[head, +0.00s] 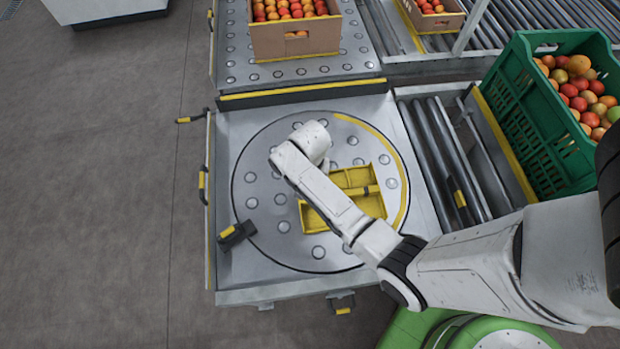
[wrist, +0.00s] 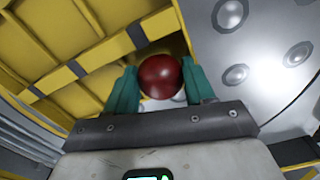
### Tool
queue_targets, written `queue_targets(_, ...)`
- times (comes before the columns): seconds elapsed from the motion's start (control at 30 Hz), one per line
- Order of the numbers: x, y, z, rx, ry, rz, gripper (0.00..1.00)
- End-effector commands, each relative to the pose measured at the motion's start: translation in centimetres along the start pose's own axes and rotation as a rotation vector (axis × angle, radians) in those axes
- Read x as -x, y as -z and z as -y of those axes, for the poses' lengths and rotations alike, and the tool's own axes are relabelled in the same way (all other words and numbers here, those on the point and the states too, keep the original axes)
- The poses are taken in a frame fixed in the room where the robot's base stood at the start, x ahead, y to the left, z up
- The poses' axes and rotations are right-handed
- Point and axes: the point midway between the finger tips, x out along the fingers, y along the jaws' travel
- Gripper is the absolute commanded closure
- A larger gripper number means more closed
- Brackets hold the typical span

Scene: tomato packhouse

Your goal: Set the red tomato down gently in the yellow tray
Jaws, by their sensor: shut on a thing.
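The yellow tray (head: 372,205) lies on the round steel turntable, partly hidden behind my arm in the head view. It has several compartments, and its yellow wall (wrist: 88,62) fills the upper left of the wrist view. My gripper (wrist: 160,80) has teal fingers shut on the red tomato (wrist: 160,75), one on each side. In the wrist view the tomato overlaps the tray's edge and a compartment near the tray's right side. I cannot tell how high it is above the tray floor. In the head view the tomato and fingers are hidden behind my arm.
The turntable (head: 265,215) has raised ball rollers, with bare steel left of the tray. A cardboard box (head: 282,42) of tomatoes stands behind it. A green crate (head: 525,125) of tomatoes stands at the right, beside a roller conveyor (head: 440,150).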

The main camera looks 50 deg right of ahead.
Motion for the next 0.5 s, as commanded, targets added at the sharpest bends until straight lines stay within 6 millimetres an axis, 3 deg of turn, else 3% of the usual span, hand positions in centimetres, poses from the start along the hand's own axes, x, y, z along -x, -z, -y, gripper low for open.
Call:
queue_targets(0.27, -0.39, 0.01, 0.03, 0.0, 0.0, 0.0, 0.61)
queue_targets(0.3, -0.35, 0.01, 0.03, 0.0, 0.001, -0.001, 0.44)
queue_targets(0.5, -0.35, 0.01, 0.02, 0.0, 0.001, -0.001, 0.25)
